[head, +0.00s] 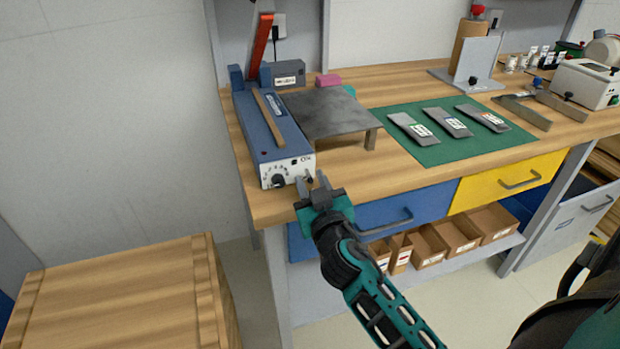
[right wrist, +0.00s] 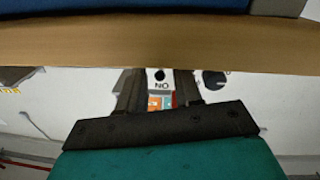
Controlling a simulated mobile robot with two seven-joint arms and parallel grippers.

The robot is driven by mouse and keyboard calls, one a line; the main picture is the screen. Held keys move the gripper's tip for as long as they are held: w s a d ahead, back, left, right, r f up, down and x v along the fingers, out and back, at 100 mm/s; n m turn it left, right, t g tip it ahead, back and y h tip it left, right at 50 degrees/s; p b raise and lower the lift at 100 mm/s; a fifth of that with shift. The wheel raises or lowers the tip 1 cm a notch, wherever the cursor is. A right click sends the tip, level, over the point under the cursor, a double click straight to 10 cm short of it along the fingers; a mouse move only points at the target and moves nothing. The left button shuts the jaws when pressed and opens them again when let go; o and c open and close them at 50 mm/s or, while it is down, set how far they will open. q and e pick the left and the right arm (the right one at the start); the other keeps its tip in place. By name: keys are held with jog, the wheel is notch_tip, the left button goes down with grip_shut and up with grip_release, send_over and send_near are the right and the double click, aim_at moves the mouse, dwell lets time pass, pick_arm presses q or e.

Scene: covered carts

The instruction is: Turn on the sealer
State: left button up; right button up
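The sealer (head: 262,136) is a long blue box with a pale front panel, at the left end of the workbench. Its front has a dark dial and small markings. In the right wrist view, which looks upside down, the dial (right wrist: 213,80) and a small black round part (right wrist: 160,75) beside the marking "ON" show. My right gripper (head: 312,182) is open and empty in front of the panel's right side, near the bench edge. Its fingers (right wrist: 158,92) frame the "ON" marking in the wrist view. I cannot tell whether they touch the panel. My left gripper is out of view.
A grey metal plate stand (head: 330,112) is right of the sealer. A green mat (head: 440,152) holds three grey pouches. A blue drawer (head: 400,206) is under the bench edge, close to my right arm. A wooden crate (head: 120,300) stands at lower left.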

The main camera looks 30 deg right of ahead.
grip_shut()
dwell(0.3)
jog(key=shift+r, duration=0.1)
